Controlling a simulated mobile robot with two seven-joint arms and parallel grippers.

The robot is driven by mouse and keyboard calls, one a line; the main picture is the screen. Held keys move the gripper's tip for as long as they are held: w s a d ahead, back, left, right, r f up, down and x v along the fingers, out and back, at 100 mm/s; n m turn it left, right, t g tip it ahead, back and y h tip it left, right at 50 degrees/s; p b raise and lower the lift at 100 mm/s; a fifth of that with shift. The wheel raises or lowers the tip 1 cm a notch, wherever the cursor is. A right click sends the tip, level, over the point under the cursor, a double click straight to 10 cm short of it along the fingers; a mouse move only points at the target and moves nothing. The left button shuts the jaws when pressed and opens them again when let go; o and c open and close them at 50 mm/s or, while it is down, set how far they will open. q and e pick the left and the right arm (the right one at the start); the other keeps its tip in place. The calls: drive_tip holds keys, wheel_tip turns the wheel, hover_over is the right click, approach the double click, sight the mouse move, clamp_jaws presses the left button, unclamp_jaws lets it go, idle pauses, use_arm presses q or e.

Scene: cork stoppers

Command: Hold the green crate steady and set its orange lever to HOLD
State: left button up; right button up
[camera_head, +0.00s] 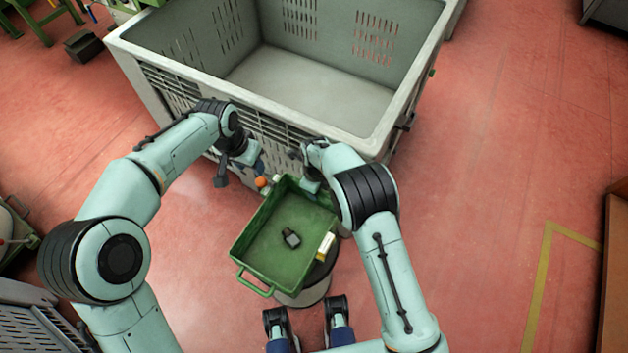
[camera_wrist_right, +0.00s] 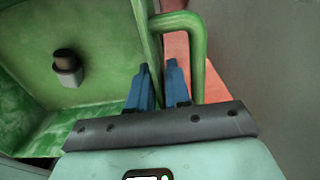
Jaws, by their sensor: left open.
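The green crate (camera_head: 254,234) stands on a round grey pedestal (camera_head: 303,293), close to a big grey bin. The orange lever knob (camera_head: 261,182) shows at the crate's far left corner; its setting and any HOLD mark are too small to read. My left gripper (camera_head: 240,173) is open just left of the knob, apart from it as far as I can tell. My right gripper (camera_wrist_right: 158,82) is at the crate's far side, its blue fingers close together on either side of the green rim by the looped handle (camera_wrist_right: 198,60). The fingertips' contact is partly hidden.
A small dark-and-grey piece (camera_head: 291,239) lies on the crate floor. A pale yellow block (camera_head: 326,246) sits at the crate's right wall. The large grey bin (camera_head: 150,50) blocks the space behind the crate. Red floor (camera_head: 480,200) is clear to the right.

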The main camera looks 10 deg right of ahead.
drive_tip(key=shift+f, duration=1.3)
clamp_jaws()
idle(0.5)
use_arm(q)
clamp_jaws()
drive_tip(key=s+a+f+n+t+h, duration=0.1)
drive_tip(key=a+n+h, duration=0.1)
drive_tip(key=a, duration=0.4)
drive_tip(key=s+a+f+n+t+h, duration=0.1)
drive_tip(key=a+f+n+t+h, duration=0.1)
drive_tip(key=a, duration=0.4)
drive_tip(key=shift+s+a+h, duration=0.15)
drive_tip(key=shift+s+h, duration=0.1)
drive_tip(key=shift+h, duration=0.55)
